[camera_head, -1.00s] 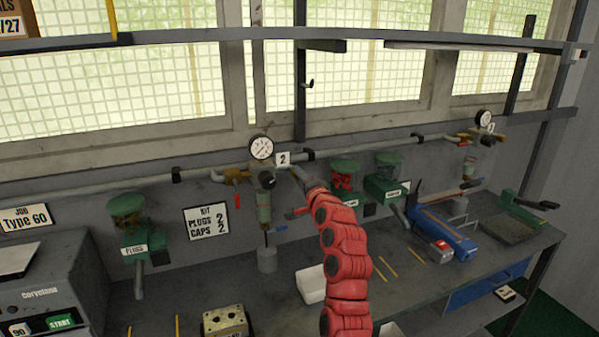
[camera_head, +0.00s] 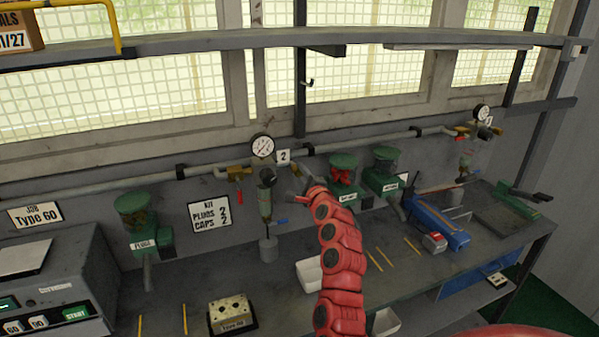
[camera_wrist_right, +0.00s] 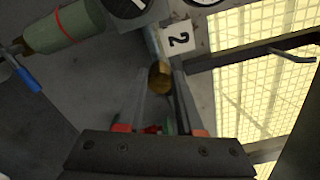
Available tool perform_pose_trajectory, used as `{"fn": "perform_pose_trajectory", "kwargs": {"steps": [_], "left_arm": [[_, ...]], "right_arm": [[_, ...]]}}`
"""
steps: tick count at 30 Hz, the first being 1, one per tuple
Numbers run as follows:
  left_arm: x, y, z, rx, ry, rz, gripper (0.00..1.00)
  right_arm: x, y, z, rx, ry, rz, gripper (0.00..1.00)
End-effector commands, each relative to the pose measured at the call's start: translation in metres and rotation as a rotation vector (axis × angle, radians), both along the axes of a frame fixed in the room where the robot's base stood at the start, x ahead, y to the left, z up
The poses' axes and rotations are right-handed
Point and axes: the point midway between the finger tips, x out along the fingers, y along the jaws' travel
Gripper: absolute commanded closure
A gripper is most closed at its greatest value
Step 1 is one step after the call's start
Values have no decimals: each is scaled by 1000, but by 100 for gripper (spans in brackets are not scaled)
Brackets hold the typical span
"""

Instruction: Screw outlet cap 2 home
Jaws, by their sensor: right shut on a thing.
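Outlet cap 2 is most likely the brass piece (camera_wrist_right: 160,77) at the end of a thin pipe beside the "2" tag (camera_wrist_right: 178,39) in the right wrist view. My right gripper (camera_wrist_right: 161,90) has its two fingers on either side of this brass piece, shut on it. In the head view my right gripper (camera_head: 297,171) is at the wall pipe, just below the "2" tag (camera_head: 283,156). The cap is too small there to make out. How far it is screwed on cannot be told. My left gripper is out of view.
A gauge (camera_head: 263,146) and a green filter bowl (camera_head: 265,203) with a blue lever (camera_head: 281,221) are close left of my gripper. Green dispensers (camera_head: 343,168) stand right. A valve block (camera_head: 232,313) and white tray (camera_head: 309,274) sit on the bench (camera_head: 275,300).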

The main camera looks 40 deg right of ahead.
Motion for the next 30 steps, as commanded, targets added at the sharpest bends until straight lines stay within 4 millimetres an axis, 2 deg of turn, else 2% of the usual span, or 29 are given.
{"fn": "perform_pose_trajectory", "kwargs": {"steps": [11, 12, 16, 17, 26, 30], "left_arm": [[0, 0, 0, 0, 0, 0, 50], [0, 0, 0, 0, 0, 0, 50], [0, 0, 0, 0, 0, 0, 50], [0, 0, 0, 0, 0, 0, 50], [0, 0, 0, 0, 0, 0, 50], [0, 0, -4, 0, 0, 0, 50]], "right_arm": [[0, 0, -2, 5, 3, 1, 100], [0, 0, -2, 4, 3, 1, 61], [0, 0, -2, 4, 2, 0, 37], [0, 0, -2, 4, 2, 0, 34], [-1, 0, -1, 3, 0, 0, 34], [-8, 2, 0, 2, -6, -1, 34]]}}
